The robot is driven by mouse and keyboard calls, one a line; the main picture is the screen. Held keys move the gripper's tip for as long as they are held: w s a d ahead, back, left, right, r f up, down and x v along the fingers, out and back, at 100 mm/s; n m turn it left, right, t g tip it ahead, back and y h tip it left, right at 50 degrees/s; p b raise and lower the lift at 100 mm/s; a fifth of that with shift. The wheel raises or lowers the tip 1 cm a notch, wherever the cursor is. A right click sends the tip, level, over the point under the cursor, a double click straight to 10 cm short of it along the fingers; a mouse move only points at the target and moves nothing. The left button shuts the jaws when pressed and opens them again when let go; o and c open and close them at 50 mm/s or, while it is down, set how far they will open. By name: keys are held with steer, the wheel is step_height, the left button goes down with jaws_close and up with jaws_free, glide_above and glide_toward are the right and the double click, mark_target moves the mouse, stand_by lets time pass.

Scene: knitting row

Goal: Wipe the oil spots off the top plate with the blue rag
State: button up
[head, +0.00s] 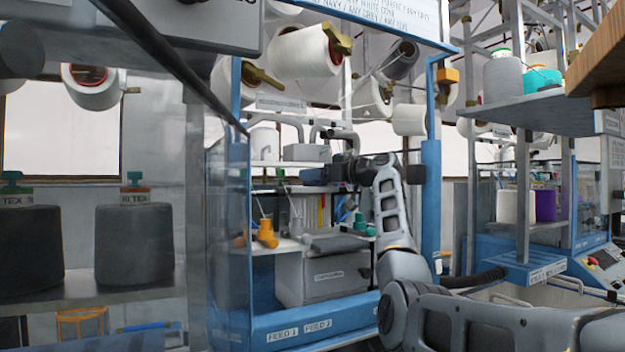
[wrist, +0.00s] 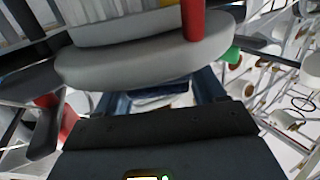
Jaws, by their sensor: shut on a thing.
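My gripper (head: 318,176) reaches into the blue-framed machine from the right, level with its upper shelf. In the wrist view its two dark blue fingers (wrist: 165,95) are shut on the blue rag (wrist: 160,90), of which only a small piece shows between them. In the head view I cannot make out the rag clearly. A pale upper shelf (head: 268,163) lies just behind and above the gripper; I cannot tell for sure whether it is the top plate. No oil spots can be made out in either view.
Blue posts (head: 431,205) and a clear panel (head: 228,220) flank the opening. In the wrist view, a curved grey body (wrist: 140,62) and a red post (wrist: 193,18) are close to the fingers.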

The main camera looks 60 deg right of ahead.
steer(key=shift+s+a+f, duration=0.1)
steer(key=shift+a+f, duration=0.05)
steer(key=shift+f, duration=0.15)
steer(key=shift+w+d+r+p, duration=0.1)
steer(key=shift+w+d+p, duration=0.35)
steer(key=shift+w, duration=0.3)
steer(key=shift+w+d+r+p, duration=0.1)
steer(key=shift+w+d+p, duration=0.3)
steer(key=shift+w, duration=0.35)
steer(key=shift+w+d+f, duration=0.1)
steer(key=shift+w+d, duration=0.05)
steer(key=shift+w, duration=0.15)
steer(key=shift+s+d, duration=0.1)
steer(key=r+p, duration=0.2)
steer(key=r, duration=0.1)
steer(key=shift+s+d+r, duration=0.1)
steer(key=shift+d+r, duration=0.1)
steer(key=shift+r, duration=0.1)
steer(key=shift+a+r+p, duration=0.15)
steer(key=shift+r+p, duration=0.7)
steer(key=shift+r, duration=0.5)
steer(key=shift+a, duration=0.1)
steer(key=shift+w, duration=0.2)
